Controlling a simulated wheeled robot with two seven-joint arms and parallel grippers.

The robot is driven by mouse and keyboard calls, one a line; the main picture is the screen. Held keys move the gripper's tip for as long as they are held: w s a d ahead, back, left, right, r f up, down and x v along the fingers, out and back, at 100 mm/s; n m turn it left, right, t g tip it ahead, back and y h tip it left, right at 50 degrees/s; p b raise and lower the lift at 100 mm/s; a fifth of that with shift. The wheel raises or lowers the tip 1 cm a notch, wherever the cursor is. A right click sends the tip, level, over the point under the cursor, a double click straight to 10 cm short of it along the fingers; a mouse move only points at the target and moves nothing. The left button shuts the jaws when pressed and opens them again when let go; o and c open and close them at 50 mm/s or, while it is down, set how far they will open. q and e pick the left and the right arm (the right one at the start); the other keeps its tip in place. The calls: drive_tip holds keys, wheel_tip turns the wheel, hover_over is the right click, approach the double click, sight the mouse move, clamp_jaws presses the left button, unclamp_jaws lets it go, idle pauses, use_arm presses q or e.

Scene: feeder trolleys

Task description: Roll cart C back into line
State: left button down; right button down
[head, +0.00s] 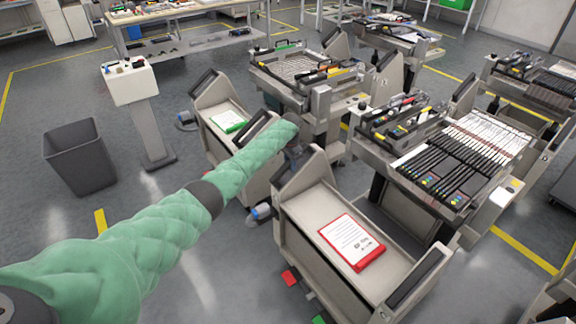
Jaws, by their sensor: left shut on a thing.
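The nearest feeder cart (300,228) is pale grey, with a red-edged card (352,241) on its sloped top. I cannot read a letter C on any cart. My left arm in a green sleeve reaches in from the left. My left gripper (293,152) is at this cart's upper left end panel and appears shut on its handle there; the jaws are mostly hidden. A black grip (415,279) shows on the cart's right end panel. A similar cart with a green-edged card (228,121) stands behind, partly covered by my arm. My right gripper is not in view.
A feeder machine (450,150) with black feeder strips stands behind the near cart, another (305,75) further left. A grey bin (80,157) and a control pedestal (140,110) stand at left. Small red (290,276) and green pieces show low by the cart.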

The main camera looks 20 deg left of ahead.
use_arm(q)
drive_tip(key=shift+w+d+r, duration=0.15)
drive_tip(key=shift+w+r, duration=0.1)
drive_tip(key=shift+r, duration=0.2)
drive_tip(key=c, duration=1.3)
unclamp_jaws()
drive_tip(key=shift+c, duration=0.2)
drive_tip(key=shift+o, duration=1.3)
drive_tip(key=shift+w+d+f, duration=0.1)
drive_tip(key=shift+d+f, duration=0.05)
drive_tip(key=shift+f, duration=0.15)
drive_tip(key=shift+r, duration=0.45)
drive_tip(key=shift+r+b, duration=0.65)
drive_tip(key=shift+r, duration=2.8)
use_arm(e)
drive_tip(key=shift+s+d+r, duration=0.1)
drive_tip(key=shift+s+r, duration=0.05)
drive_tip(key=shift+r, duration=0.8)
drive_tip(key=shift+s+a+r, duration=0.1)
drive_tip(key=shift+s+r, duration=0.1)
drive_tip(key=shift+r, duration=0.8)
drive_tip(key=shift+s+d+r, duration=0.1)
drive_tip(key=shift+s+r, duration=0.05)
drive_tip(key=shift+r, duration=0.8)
